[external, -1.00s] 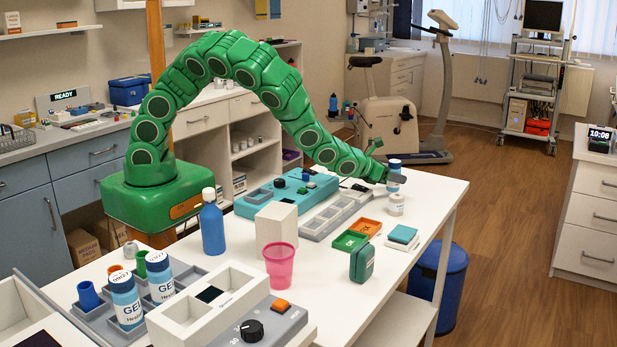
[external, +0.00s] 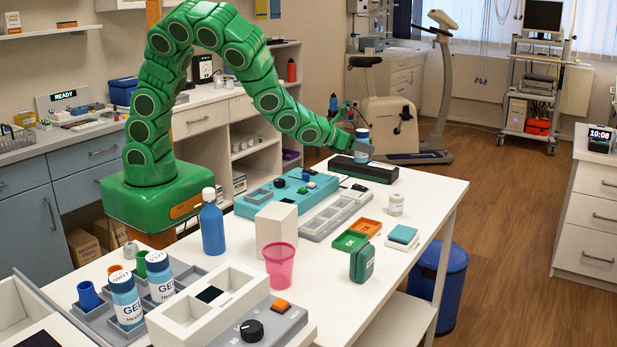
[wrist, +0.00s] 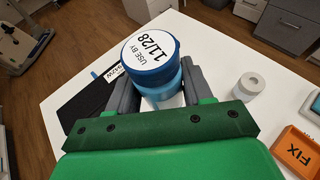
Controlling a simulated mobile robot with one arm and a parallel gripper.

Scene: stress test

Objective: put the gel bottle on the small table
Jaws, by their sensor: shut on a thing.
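My gripper (external: 352,146) is shut on a blue-and-white bottle (external: 362,145), held upright above the far end of the white table. In the wrist view the bottle (wrist: 150,65) sits between the two grey fingers (wrist: 156,92), its round white top reading "USE BY 11/28". Its side label is too small to read. Two bottles labelled GEL, a near one (external: 126,302) and one behind it (external: 160,278), stand in a grey tray at the front left. The white table (external: 425,205) has a clear far right corner. I cannot tell which surface is the small table.
A long black box (external: 363,170) lies just below the held bottle. A small white tub (external: 396,205) stands to its right. An orange tray (external: 365,227), a green tray (external: 349,241) and a pink cup (external: 280,266) are nearer. A low white surface (external: 405,322) shows at the table's right.

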